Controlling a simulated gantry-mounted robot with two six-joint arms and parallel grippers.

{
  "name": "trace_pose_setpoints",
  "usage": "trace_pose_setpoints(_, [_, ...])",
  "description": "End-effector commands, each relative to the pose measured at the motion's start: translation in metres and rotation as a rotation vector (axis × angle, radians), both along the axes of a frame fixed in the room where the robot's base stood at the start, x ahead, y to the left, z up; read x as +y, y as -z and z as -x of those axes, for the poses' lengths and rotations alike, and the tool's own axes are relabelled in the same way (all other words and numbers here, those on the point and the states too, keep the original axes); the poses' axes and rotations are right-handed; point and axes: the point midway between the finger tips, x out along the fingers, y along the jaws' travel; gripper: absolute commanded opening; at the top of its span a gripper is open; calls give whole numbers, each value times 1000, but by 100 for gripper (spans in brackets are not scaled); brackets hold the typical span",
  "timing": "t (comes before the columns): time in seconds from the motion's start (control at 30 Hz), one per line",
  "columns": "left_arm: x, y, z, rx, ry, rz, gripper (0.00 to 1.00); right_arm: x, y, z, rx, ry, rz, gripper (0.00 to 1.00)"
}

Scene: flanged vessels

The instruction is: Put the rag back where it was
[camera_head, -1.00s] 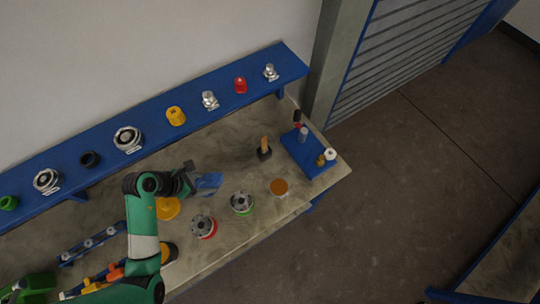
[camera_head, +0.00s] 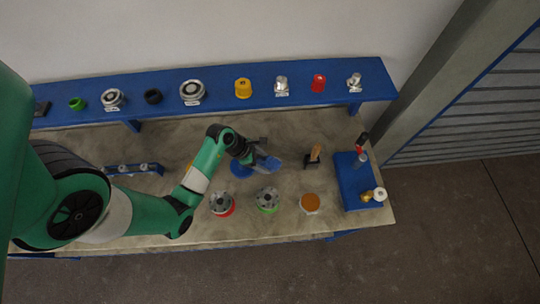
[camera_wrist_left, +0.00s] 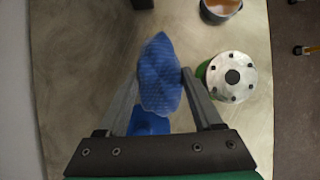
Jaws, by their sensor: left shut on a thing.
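The blue rag (camera_head: 268,163) hangs from my left gripper (camera_head: 257,157) over the workbench, in the head view. In the left wrist view the rag (camera_wrist_left: 160,75) is bunched between the two fingers of the left gripper (camera_wrist_left: 159,84), which is shut on it. A second blue thing (camera_head: 240,170) lies on the bench just left of the rag. It also shows partly behind the rag in the left wrist view (camera_wrist_left: 148,122); I cannot tell what it is. My right gripper is not in view.
Red-based (camera_head: 222,204) and green-based (camera_head: 267,200) flanged vessels and an orange-topped pot (camera_head: 310,203) stand along the bench's front. A wooden-handled brush (camera_head: 313,156) and blue stand (camera_head: 352,184) are to the right. A blue shelf (camera_head: 210,92) with fittings runs behind.

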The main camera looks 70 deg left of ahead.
Motion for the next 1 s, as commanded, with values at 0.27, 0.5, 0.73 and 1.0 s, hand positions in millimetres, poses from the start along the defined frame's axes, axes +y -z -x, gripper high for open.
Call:
trace_pose_setpoints(0.27, [31,52,-29,-1,0,0,15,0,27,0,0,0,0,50])
trace_pose_setpoints(0.5, [37,62,-34,-1,-1,-1,15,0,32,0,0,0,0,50])
trace_pose_setpoints(0.73, [36,91,-33,0,-1,0,15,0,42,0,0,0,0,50])
trace_pose_setpoints(1.0, [36,92,-33,0,0,0,15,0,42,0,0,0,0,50])
